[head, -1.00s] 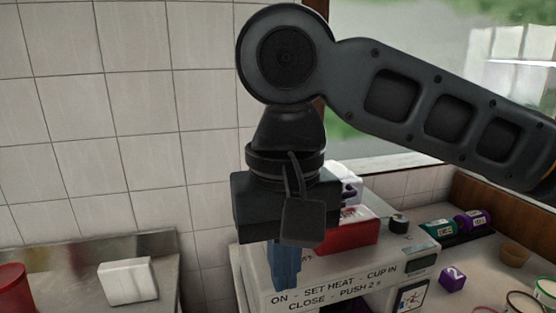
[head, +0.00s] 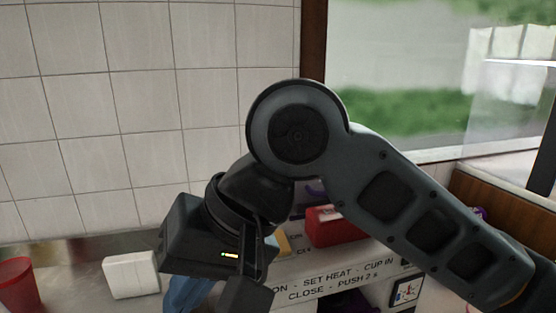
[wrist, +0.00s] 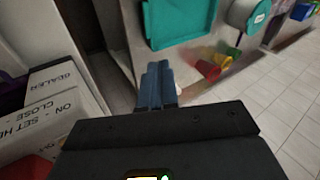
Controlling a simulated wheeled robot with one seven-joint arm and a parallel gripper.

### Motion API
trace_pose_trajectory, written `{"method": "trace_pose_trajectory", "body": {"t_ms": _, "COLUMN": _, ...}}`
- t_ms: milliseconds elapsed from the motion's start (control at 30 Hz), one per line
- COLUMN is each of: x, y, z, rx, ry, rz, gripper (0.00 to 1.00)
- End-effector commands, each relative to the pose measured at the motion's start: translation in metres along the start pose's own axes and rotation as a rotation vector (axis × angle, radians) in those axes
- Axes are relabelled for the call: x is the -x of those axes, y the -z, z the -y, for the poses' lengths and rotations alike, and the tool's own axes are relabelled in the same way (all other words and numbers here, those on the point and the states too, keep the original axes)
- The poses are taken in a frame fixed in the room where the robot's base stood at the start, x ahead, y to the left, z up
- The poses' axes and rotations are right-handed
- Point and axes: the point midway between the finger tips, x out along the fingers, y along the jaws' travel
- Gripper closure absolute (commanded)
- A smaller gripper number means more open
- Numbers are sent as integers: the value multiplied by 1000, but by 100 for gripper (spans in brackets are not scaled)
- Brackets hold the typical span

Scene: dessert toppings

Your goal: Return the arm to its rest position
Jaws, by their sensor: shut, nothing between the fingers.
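My gripper (wrist: 158,80) shows in the wrist view with its blue fingers together and nothing between them. In the head view the blue fingers (head: 188,295) point down and run to the bottom edge, left of the white machine (head: 330,290) lettered "SET HEAT - CUP IN". My dark arm covers much of the machine and the counter to its right.
A red cup (head: 17,285) and a white block (head: 131,274) stand on the counter at left. A red box (head: 335,226) sits on the machine. In the wrist view a teal tray (wrist: 180,22) and several coloured cups lie ahead. A tiled wall (head: 90,150) stands behind.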

Motion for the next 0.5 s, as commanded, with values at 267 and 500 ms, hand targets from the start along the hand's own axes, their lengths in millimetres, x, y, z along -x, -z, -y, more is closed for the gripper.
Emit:
{"method": "trace_pose_trajectory", "body": {"t_ms": 267, "x": -21, "y": 10, "z": 44, "rx": -11, "ry": 389, "rz": -208, "gripper": 100}}
{"method": "trace_pose_trajectory", "body": {"t_ms": 500, "x": -22, "y": 21, "z": 47, "rx": -84, "ry": 613, "rz": -447, "gripper": 100}}
